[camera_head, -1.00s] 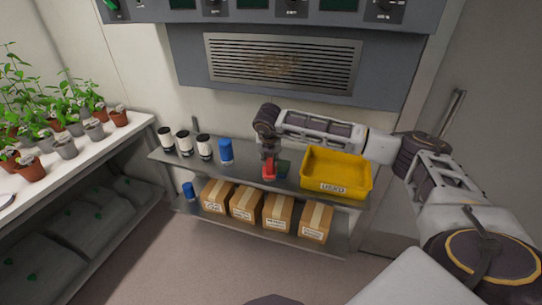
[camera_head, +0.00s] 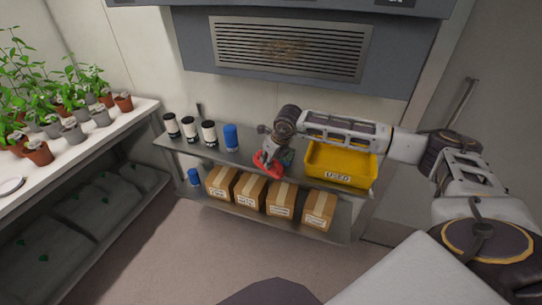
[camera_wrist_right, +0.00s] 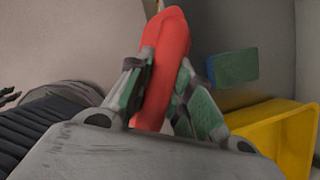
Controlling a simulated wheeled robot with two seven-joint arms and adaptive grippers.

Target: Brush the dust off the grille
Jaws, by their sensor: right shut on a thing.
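The grille (camera_head: 330,52) is a slatted metal vent on the dark panel at the top of the head view, with a brown dust patch near its middle. My right gripper (camera_head: 272,150) is below it, over the upper shelf and left of the yellow bin. It is shut on a red tool (camera_head: 264,165), apart from the grille. In the right wrist view the red tool (camera_wrist_right: 167,60) runs between the green-padded fingers (camera_wrist_right: 160,90). No bristles show, so I cannot tell if it is a brush. My left gripper is out of view.
The yellow bin (camera_head: 322,168), marked USED, stands on the upper shelf. Black-and-white containers (camera_head: 190,128) and a blue can (camera_head: 231,137) stand to the left. A green-and-blue block (camera_wrist_right: 234,68) lies near the bin. Cardboard boxes (camera_head: 250,190) fill the lower shelf. Potted plants (camera_head: 72,131) stand at left.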

